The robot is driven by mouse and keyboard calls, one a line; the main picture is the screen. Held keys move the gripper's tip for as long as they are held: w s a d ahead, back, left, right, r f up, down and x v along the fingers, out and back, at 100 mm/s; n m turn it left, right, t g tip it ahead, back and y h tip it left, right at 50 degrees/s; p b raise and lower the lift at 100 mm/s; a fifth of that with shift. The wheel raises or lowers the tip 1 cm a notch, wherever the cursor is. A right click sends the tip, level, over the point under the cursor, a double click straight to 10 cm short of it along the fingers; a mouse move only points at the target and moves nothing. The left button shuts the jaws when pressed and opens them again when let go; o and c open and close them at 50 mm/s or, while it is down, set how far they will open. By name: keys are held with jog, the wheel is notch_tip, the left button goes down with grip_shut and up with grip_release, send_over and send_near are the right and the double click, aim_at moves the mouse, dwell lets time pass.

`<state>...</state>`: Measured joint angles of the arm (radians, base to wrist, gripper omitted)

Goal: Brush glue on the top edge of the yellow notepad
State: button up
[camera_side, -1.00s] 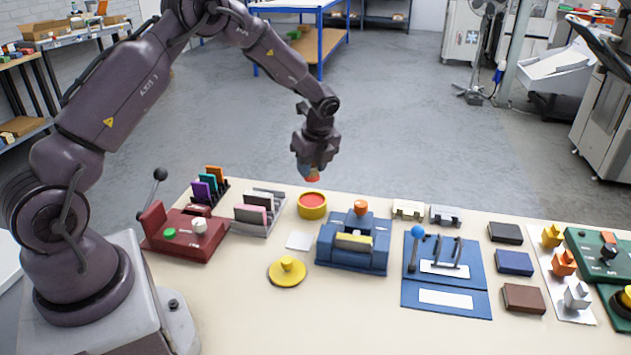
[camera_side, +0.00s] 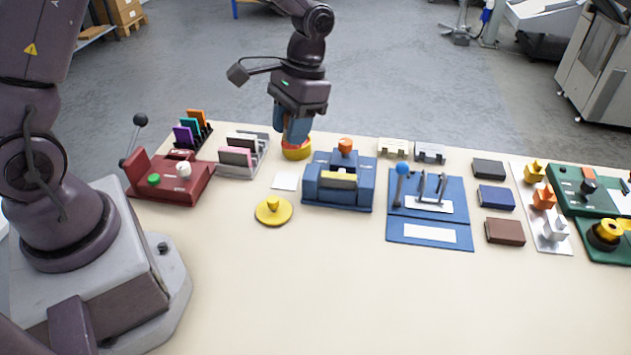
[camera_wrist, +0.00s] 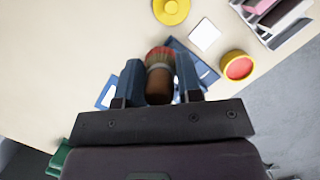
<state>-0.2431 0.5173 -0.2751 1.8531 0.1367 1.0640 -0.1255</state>
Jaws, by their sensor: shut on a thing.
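The yellow notepad (camera_side: 339,180) sits in the blue press (camera_side: 325,194), with only a strip of its top edge showing. The press is mostly hidden behind the brush in the wrist view. My gripper (camera_side: 292,132) is shut on a brush (camera_wrist: 158,76) with a brown handle, a pale band and reddish bristles. In the side view it overlaps the yellow pot (camera_side: 297,154) with red contents. In the wrist view the pot (camera_wrist: 238,68) lies to the right of the bristles, apart from them in the picture. I cannot tell the brush's height above the table.
A yellow disc with a knob (camera_side: 273,211) and a white square (camera_side: 285,181) lie left of the press. A rack of cards (camera_side: 242,158) and a red lever device (camera_side: 168,186) stand farther left. A blue board (camera_side: 430,233) is to the right. The front table is clear.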

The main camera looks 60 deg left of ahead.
jog(key=shift+w+d+f+m, duration=0.1)
jog(key=shift+d+m, duration=0.1)
jog(key=shift+d, duration=0.3)
jog(key=shift+w+d+f+m, duration=0.1)
jog(key=shift+d+m, duration=0.1)
jog(key=shift+d, duration=0.25)
jog(key=w+d+f, duration=0.3)
jog(key=w, duration=0.3)
send_over(354, 180)
jog(key=w, duration=0.1)
jog(key=shift+n, duration=0.4)
jog(key=shift+w+d+f, duration=0.1)
jog(key=shift+d+f, duration=0.05)
jog(key=shift+f, duration=3.35)
jog(key=shift+s+a+f, duration=0.1)
jog(key=shift+s+a, duration=2.8)
jog(key=shift+a, duration=0.05)
jog(key=shift+w+d, duration=2.8)
jog(key=shift+d, duration=0.05)
jog(key=shift+w+d, duration=0.15)
jog(key=shift+w, duration=0.05)
notch_tip(354, 180, up, 8)
